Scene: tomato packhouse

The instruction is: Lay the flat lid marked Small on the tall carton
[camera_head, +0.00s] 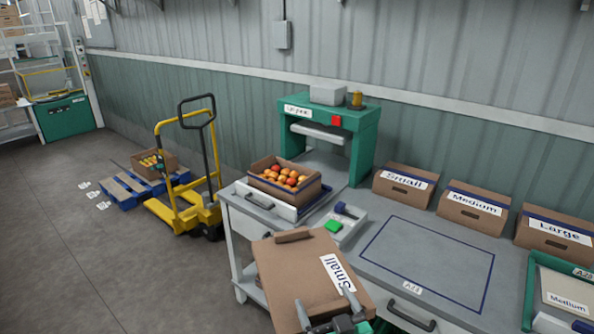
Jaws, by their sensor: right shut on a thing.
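The flat brown lid marked Small (296,277) has a raised brown grip along its far edge and a white label. My right gripper (328,314) is at its near edge at the bottom of the view, shut on it. The lid is in front of the bench's left part and hides some of it. An open brown carton (266,186) full of red and orange tomatoes stands on a white tray beyond the lid, apart from it. I cannot tell for sure that this is the tall carton. My left gripper is not in view.
Brown boxes marked Small (404,196), Medium (473,218) and Large (554,243) stand along the bench's back. A green frame (362,150) stands behind the carton. The blue-outlined area (428,262) is clear. A yellow pallet truck (190,212) is on the left floor.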

